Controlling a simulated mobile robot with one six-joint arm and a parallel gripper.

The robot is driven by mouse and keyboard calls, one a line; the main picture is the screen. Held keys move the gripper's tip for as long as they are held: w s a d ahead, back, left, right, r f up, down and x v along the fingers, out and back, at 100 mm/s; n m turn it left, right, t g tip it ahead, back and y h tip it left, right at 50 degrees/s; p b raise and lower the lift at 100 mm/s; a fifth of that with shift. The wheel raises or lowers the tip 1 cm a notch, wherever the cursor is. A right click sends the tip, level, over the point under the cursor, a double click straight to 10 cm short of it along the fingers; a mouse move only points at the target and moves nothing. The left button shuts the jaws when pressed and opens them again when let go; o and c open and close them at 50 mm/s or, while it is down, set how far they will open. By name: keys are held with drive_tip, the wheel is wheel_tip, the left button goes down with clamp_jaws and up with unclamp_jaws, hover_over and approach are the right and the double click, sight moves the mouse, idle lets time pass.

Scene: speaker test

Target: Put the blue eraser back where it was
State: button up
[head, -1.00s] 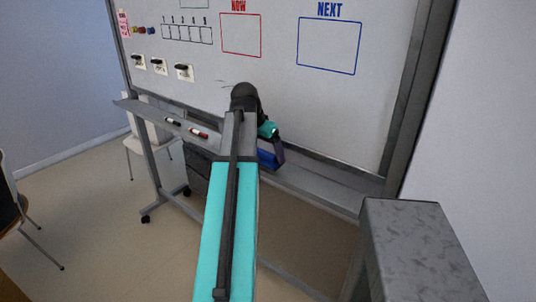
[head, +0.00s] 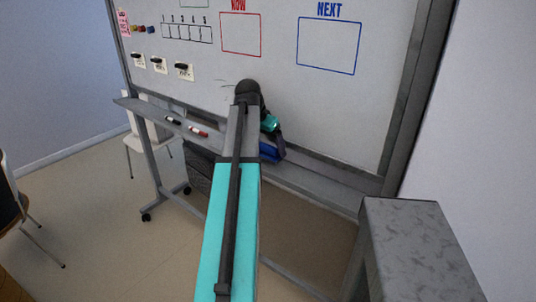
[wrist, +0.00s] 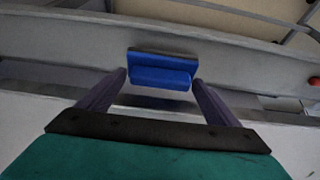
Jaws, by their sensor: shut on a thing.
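The blue eraser (wrist: 162,70) sits between the two dark fingers of my gripper (wrist: 160,80) in the wrist view. My gripper is shut on it, with a finger at each short end. In the head view, the eraser (head: 269,152) shows at the whiteboard's tray (head: 320,184), partly hidden behind my arm. A dark patch lies close beside the eraser in the wrist view. I cannot tell whether the eraser touches the tray or hangs just above it.
The whiteboard (head: 270,85) rises behind the tray. A black marker (head: 173,121) and a red marker (head: 198,131) lie on the tray to the left. A grey block-like post (head: 415,240) stands at the right. A chair (head: 20,200) is at the far left.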

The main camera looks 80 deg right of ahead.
sight(266, 149)
drive_tip(key=shift+f+p, duration=0.4)
drive_tip(key=shift+f, duration=1.35)
drive_tip(key=shift+f, duration=0.1)
drive_tip(key=o, duration=0.8)
drive_tip(key=shift+o, duration=0.2)
drive_tip(key=shift+a, duration=0.1)
drive_tip(key=b+v, duration=0.1)
drive_tip(key=v, duration=1.1)
drive_tip(key=shift+b, duration=0.3)
